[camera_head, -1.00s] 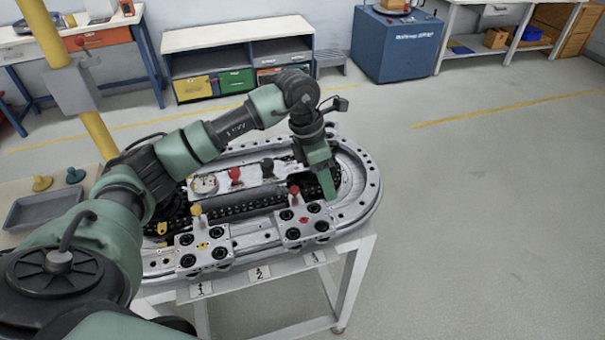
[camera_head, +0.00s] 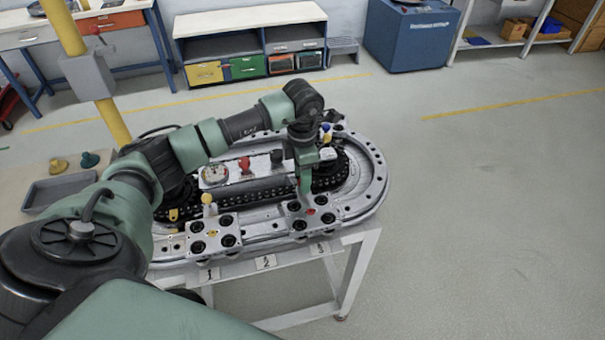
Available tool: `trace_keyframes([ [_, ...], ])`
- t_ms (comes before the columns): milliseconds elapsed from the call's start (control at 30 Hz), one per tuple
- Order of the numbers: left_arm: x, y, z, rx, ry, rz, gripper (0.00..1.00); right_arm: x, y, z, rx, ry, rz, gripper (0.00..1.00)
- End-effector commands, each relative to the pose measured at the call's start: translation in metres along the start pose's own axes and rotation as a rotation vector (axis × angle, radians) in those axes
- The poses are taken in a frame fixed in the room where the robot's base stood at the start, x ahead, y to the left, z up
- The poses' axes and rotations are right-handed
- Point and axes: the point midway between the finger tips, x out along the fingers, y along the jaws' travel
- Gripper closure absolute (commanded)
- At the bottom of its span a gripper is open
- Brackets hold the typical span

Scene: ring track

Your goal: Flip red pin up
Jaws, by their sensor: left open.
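My left gripper (camera_head: 305,188) is open and points down over the right carriage (camera_head: 318,222), which has a red mark on its top. The red pin stood at the back of this carriage earlier; now the gripper hides it, so I cannot tell its pose or whether it is between the fingers. The left carriage (camera_head: 213,237) has a yellow pin (camera_head: 207,199) standing at its back edge. Both carriages sit on the front side of the oval track (camera_head: 375,185). My right gripper is not in view.
Inside the ring is a panel with a gauge (camera_head: 214,174), a red knob (camera_head: 245,164) and a black knob (camera_head: 277,156). Number cards, including 2 (camera_head: 265,262), hang on the front edge. A grey tray (camera_head: 58,191) lies at left. The floor at right is clear.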

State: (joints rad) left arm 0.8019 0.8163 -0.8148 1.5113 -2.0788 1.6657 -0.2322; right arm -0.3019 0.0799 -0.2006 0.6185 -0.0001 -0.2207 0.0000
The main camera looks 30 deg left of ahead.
Motion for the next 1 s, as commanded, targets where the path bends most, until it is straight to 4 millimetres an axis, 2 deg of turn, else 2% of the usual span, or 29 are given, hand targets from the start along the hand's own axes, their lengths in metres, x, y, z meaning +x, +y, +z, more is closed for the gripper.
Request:
trace_keyframes([
  [100, 0.0002, -0.0002, 0.0001, 0.0, 0.0, 0.0, 0.55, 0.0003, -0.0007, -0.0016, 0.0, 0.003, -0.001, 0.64],
  [267, 0.0, -0.0002, 0.0001, 0.0, 0.0, 0.0, 1.0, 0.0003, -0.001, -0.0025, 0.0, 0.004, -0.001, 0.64],
  [1000, -0.0007, 0.0001, 0.0003, 0.0, -0.001, 0.0, 1.0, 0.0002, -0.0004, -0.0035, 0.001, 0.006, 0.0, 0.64],
])
